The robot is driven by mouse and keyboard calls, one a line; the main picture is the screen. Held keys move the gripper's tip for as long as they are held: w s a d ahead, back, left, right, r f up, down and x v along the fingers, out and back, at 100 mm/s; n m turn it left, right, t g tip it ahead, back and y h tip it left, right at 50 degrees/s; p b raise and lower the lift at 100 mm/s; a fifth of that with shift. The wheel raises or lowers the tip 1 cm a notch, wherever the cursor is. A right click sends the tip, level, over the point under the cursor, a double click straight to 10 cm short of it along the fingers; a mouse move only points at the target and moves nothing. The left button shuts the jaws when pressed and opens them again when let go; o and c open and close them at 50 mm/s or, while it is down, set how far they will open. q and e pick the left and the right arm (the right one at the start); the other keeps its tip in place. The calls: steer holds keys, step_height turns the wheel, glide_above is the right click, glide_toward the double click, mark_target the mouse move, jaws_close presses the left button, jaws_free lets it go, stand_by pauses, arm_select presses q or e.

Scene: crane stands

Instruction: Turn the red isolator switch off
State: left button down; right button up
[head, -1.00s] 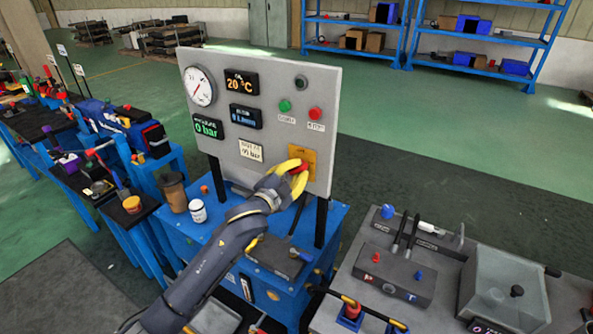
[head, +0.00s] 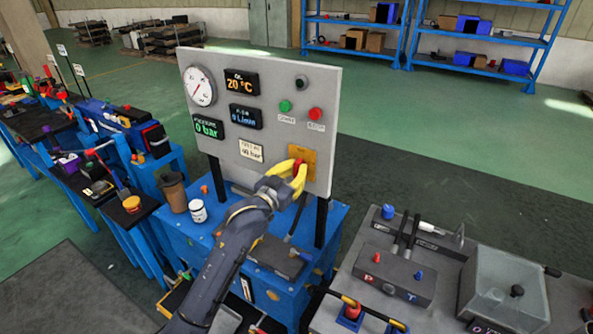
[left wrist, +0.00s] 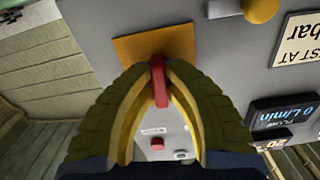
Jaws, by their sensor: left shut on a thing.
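The red isolator switch (head: 299,166) sits on a yellow-orange plate (head: 309,157) at the lower right of the upright grey panel. My left gripper (head: 297,172) is at the switch, its yellow fingers closed around the handle. In the left wrist view the fingertips press on both sides of the red handle (left wrist: 160,82), which stands in front of the orange plate (left wrist: 155,47). The fingers partly hide the handle in the head view. My right gripper is in neither view.
The grey panel (head: 230,150) carries a gauge (head: 199,86), displays, a green button (head: 285,106) and a red button (head: 315,114). A blue bench (head: 185,235) stands below it.

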arm_select(q)
steer(key=shift+n, duration=0.6)
steer(key=c, duration=1.4)
jaws_free()
steer(key=v, duration=1.2)
